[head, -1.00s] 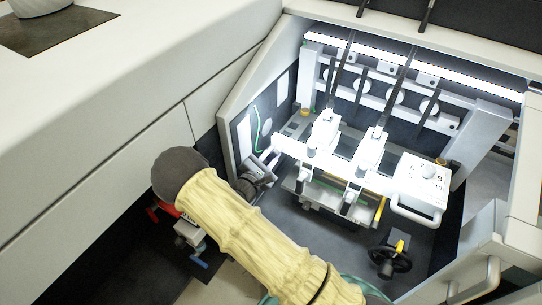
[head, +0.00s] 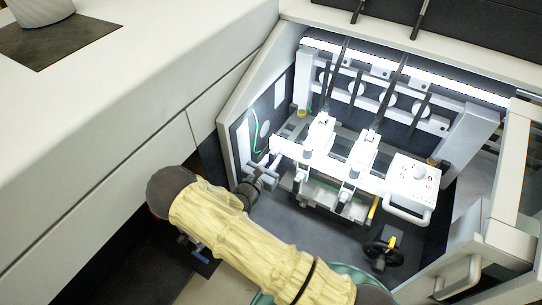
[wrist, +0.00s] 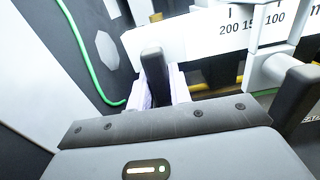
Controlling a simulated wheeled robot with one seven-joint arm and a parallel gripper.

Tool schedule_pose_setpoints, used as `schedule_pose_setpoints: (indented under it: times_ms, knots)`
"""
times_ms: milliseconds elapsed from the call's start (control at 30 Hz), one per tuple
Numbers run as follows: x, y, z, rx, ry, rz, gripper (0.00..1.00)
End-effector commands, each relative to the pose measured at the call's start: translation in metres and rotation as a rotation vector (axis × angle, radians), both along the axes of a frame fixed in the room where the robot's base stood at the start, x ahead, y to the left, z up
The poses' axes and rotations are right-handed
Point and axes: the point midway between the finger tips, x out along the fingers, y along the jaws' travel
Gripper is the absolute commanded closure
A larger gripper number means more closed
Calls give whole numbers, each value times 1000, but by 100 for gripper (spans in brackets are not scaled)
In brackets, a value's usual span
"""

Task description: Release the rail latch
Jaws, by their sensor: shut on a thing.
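The white rail (head: 340,168) runs across the lit machine bay in the head view. In the wrist view its face (wrist: 205,38) carries printed numbers. A dark upright lever (wrist: 153,65), which looks like the rail latch, stands at the rail's left end. My gripper (wrist: 158,88) is shut on this lever, with a pale finger on each side of it. In the head view my gripper (head: 264,172) is at the left end of the rail, beside the bay's left wall. The lever's lower part is hidden behind the gripper body.
A green cable (wrist: 83,50) hangs on the left wall near my gripper. A black handwheel (head: 383,254) is at lower right. A dark grey floor (head: 310,232) lies open in front of the rail.

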Motion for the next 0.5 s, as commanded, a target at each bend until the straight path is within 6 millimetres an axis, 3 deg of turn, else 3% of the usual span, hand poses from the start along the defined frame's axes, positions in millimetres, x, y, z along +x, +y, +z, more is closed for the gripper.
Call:
schedule_pose_setpoints:
  times_ms: [500]
  knots:
    - [-2,-1,-3,-37,32,-1,100]
